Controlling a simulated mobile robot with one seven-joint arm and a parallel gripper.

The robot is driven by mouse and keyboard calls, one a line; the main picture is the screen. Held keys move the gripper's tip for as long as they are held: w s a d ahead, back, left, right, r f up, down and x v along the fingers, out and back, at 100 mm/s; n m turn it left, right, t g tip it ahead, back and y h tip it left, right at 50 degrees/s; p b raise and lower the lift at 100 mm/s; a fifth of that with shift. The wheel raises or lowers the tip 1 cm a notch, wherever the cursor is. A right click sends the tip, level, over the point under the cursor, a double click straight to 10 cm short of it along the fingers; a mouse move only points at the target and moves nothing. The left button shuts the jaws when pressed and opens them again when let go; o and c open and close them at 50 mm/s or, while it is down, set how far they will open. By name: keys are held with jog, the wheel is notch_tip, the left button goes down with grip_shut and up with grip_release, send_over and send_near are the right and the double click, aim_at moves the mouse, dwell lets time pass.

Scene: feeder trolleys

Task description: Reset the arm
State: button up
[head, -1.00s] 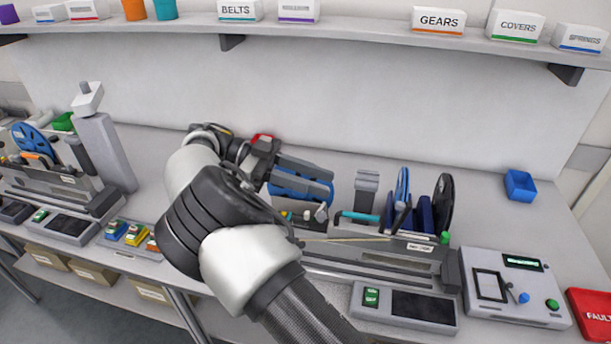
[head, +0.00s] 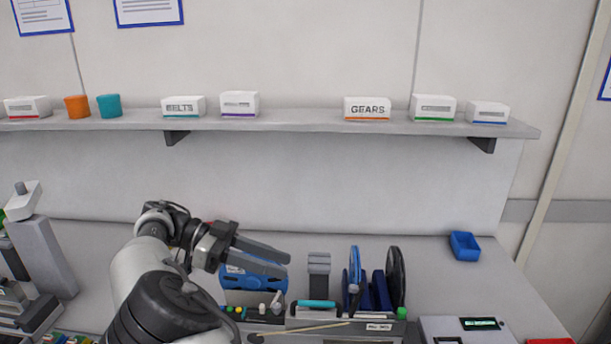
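My arm reaches up from the bottom left of the head view. My gripper (head: 286,267) is above the bench, its two grey fingers pointing right and apart, so it looks open. A blue part (head: 240,281) shows behind and below the fingers. The fingers overlap it in the picture, and I cannot tell whether they touch it. No object is clearly held between the fingertips.
A feeder unit with a dark reel (head: 397,277), a blue reel (head: 355,268) and a grey upright block (head: 319,268) stands right of my gripper. A blue bin (head: 464,246) sits at the back right. A shelf (head: 290,124) with labelled boxes runs above. The wall below it is clear.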

jog(key=s+d+r+n+g+y+p, duration=0.1)
jog(key=d+r+n+y, duration=0.3)
jog(key=d, duration=0.5)
jog(key=s+d+r+n+g+y+p, duration=0.15)
jog(key=d+y, duration=0.35)
jog(key=d, duration=0.5)
jog(key=s+d+r+n+t+y, duration=0.2)
jog(key=s+r+n+t, duration=0.1)
jog(key=s+n, duration=0.3)
jog(key=s+d+r+n+t+y+p, duration=0.1)
jog(key=s+d+r+n+t+y, duration=0.2)
jog(key=s, duration=0.8)
jog(key=n+t, duration=0.2)
jog(key=t, duration=0.1)
jog(key=shift+r+n+y, duration=0.3)
jog(key=shift+r+n, duration=0.05)
jog(key=shift+r, duration=0.05)
jog(key=shift+s, duration=0.1)
